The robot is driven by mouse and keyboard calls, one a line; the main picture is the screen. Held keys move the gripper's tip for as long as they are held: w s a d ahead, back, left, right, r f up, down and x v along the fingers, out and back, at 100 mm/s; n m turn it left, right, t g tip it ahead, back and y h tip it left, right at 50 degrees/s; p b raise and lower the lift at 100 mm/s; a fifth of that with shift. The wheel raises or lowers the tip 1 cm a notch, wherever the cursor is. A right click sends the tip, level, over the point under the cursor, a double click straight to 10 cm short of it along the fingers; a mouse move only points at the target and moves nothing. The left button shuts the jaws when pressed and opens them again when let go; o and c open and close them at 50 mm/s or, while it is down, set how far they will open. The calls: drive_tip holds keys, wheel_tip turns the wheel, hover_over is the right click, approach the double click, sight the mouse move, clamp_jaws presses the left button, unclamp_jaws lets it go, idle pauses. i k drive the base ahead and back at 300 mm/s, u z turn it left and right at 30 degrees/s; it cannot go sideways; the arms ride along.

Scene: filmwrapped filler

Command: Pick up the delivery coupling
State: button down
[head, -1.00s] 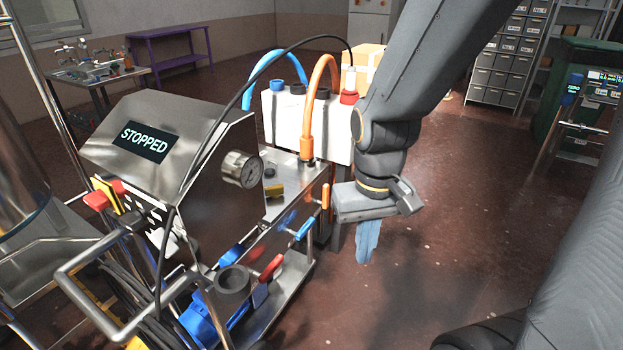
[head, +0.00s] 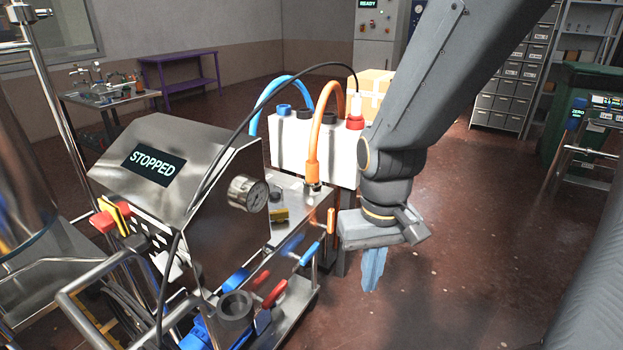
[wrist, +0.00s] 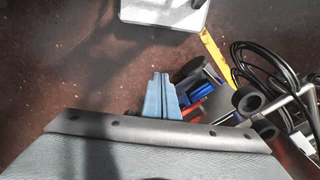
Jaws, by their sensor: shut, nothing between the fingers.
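No part in view is labelled as the delivery coupling. The likeliest is the orange hose end fitting (head: 313,172), which stands upright on the steel deck of the machine cart. Its orange hose (head: 328,98) arches up toward a white tank (head: 293,150). My gripper (head: 373,282) hangs in the air to the right of the cart, its blue fingers pointing down, lower than the fitting and apart from it. The wrist view shows the two blue fingers (wrist: 160,95) together and empty. The fitting cannot be made out there.
The steel machine (head: 190,175) with a STOPPED display and a gauge (head: 247,193) stands left of my gripper. Red and blue valve handles (head: 275,293) stick out from the cart's side. A black cable (head: 235,115) arches over the deck. Open floor (head: 470,250) lies to the right.

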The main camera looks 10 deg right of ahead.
sight(313, 179)
drive_tip(key=z, duration=0.75)
drive_tip(key=i, duration=2)
drive_tip(key=u, duration=0.7)
